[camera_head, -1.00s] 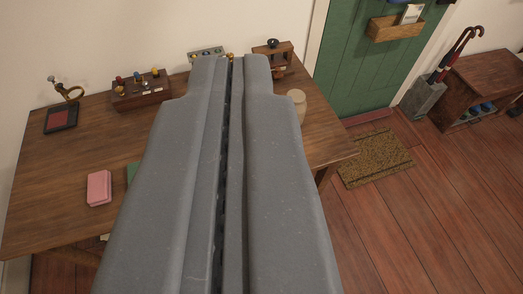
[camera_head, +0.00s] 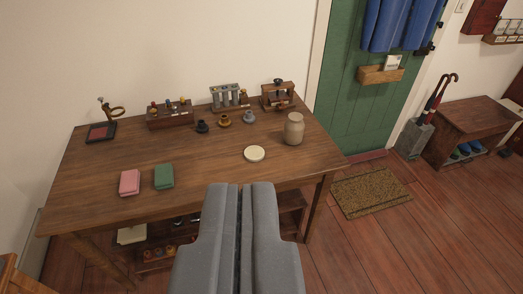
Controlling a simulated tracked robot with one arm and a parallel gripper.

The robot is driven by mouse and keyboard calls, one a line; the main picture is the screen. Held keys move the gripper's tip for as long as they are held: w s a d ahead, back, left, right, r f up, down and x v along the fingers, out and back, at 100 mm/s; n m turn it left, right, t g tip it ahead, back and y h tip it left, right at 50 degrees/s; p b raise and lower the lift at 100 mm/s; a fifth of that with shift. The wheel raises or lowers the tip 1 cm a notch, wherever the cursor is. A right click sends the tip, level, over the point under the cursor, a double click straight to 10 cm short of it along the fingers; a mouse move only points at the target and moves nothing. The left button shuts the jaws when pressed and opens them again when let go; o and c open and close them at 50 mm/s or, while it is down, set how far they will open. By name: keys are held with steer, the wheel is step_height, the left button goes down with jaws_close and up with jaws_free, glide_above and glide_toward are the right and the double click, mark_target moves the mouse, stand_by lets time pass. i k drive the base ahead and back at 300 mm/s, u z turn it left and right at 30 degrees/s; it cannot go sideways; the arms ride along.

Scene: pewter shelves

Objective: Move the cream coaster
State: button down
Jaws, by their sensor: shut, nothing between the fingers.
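The cream coaster (camera_head: 254,154) is a small round disc lying flat on the wooden table (camera_head: 108,162), right of the table's middle and near its front half. My gripper (camera_head: 241,186) is grey, shut and empty. Its tips show just below the coaster in the picture, by the table's front edge, apart from it. The coaster is in full view.
A beige jar (camera_head: 293,129) stands right of the coaster. A green block (camera_head: 164,176) and a pink block (camera_head: 130,182) lie to the left. Small dark, brass and grey pieces (camera_head: 225,121) and wooden racks (camera_head: 170,116) line the back. Bare tabletop surrounds the coaster.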

mark_target(253, 154)
steer(key=u, duration=0.55)
steer(key=i, duration=2.2)
steer(key=z, duration=0.75)
